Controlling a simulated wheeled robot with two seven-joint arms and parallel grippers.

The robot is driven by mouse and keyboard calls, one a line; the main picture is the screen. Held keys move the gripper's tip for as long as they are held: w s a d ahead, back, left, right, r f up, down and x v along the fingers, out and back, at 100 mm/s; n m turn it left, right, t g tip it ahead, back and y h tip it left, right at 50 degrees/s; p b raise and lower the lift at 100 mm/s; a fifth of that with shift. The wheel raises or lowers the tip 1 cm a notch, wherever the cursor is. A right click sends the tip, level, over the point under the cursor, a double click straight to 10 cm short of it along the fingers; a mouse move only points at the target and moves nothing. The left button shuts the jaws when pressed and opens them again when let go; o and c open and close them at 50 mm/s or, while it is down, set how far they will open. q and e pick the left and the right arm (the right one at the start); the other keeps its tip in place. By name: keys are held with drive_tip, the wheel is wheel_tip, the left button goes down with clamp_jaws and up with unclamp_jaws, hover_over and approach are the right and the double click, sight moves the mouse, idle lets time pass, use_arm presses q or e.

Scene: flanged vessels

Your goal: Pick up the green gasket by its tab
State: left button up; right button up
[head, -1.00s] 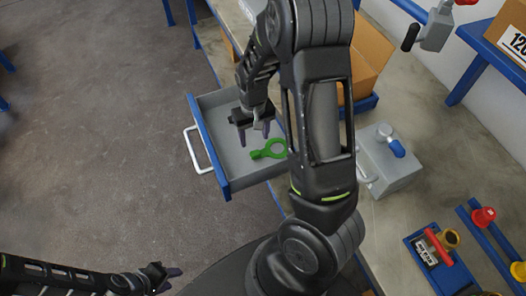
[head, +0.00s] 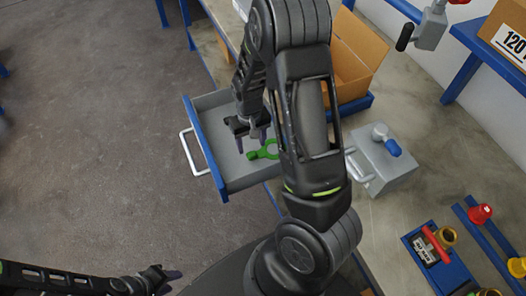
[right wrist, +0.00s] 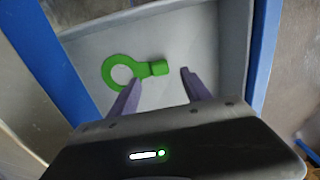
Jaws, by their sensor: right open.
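The green gasket (head: 264,149) is a flat ring with a short tab, lying in the open grey drawer (head: 217,183). In the right wrist view the gasket (right wrist: 122,73) has its ring at the left and its tab pointing right. My right gripper (head: 254,142) is open and empty above the drawer. In the right wrist view its two fingertips (right wrist: 160,76) stand apart, with the tab showing between and beyond them; the fingers do not appear to touch it. My left gripper (head: 172,281) is low at the left, away from the drawer; its jaws are too small to read.
The drawer has blue edges and a white handle (head: 187,152). Beside it on the bench are a grey box with a blue knob (head: 383,165), a cardboard box (head: 357,55) and a blue tray with fittings (head: 440,262). The floor at left is clear.

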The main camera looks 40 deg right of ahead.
sight(252, 154)
wheel_tip(252, 154, down, 5)
drive_tip(key=shift+p, duration=0.4)
idle(0.3)
drive_tip(key=c, duration=1.2)
drive_tip(key=shift+r, duration=0.2)
wheel_tip(252, 154, up, 6)
drive_tip(key=shift+r+b, duration=0.1)
drive_tip(key=shift+b, duration=0.2)
drive_tip(key=shift+w+d+r+b, duration=0.1)
drive_tip(key=shift+w+d+b, duration=0.05)
drive_tip(key=shift+w+b, duration=0.2)
drive_tip(key=w+d+b, duration=0.1)
drive_tip(key=w, duration=0.4)
drive_tip(key=w+d+b, duration=0.1)
drive_tip(key=w+d, duration=0.1)
drive_tip(key=w, duration=0.4)
drive_tip(key=w+d+b, duration=0.2)
drive_tip(key=w, duration=0.3)
drive_tip(key=shift+w+d+r, duration=0.1)
drive_tip(key=shift+w, duration=0.1)
